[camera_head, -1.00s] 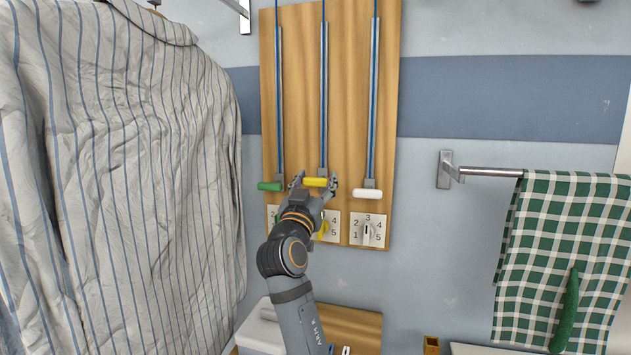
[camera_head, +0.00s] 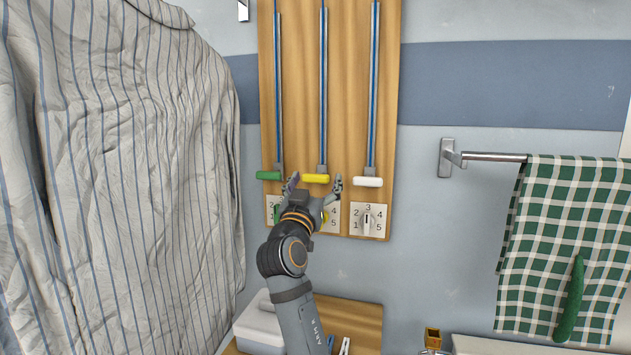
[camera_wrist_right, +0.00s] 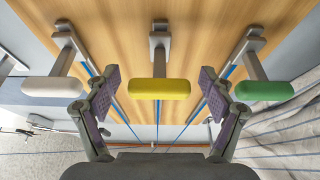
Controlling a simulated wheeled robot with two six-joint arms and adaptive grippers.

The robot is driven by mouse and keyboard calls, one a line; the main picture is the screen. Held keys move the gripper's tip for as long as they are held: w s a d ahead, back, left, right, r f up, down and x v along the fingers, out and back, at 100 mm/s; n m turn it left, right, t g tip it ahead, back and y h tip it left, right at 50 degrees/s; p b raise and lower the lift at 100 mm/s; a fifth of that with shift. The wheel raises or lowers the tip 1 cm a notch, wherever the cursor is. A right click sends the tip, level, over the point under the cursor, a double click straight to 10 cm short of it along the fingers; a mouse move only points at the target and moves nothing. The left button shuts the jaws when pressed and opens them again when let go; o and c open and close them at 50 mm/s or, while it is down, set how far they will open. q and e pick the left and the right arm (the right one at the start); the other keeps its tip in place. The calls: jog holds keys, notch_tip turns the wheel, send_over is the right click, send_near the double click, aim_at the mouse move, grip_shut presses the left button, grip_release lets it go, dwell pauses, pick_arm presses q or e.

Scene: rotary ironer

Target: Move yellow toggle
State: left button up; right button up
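The yellow toggle (camera_head: 316,178) is a rounded bar at the bottom of the middle vertical rail on a wooden board (camera_head: 345,120). It also shows in the right wrist view (camera_wrist_right: 160,89), centred just beyond the fingertips. My right gripper (camera_head: 314,185) is open just below and in front of it, a finger to each side. In the right wrist view, the open fingers (camera_wrist_right: 160,95) stand clear of the bar. A green toggle (camera_head: 268,175) is on the left rail and a white toggle (camera_head: 368,182) on the right rail, at about the same height. My left gripper is not in view.
Numbered dials sit below the toggles; the right one (camera_head: 367,220) is clear, the others partly hidden by my right arm. A striped shirt (camera_head: 125,180) hangs close on the left. A checked green towel (camera_head: 565,245) hangs on a bar (camera_head: 490,157) at right.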

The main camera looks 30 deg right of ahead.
jog(key=shift+s+a+r, duration=0.1)
jog(key=shift+r, duration=0.05)
notch_tip(320, 180, up, 10)
jog(key=shift+f, duration=0.1)
dwell(0.6)
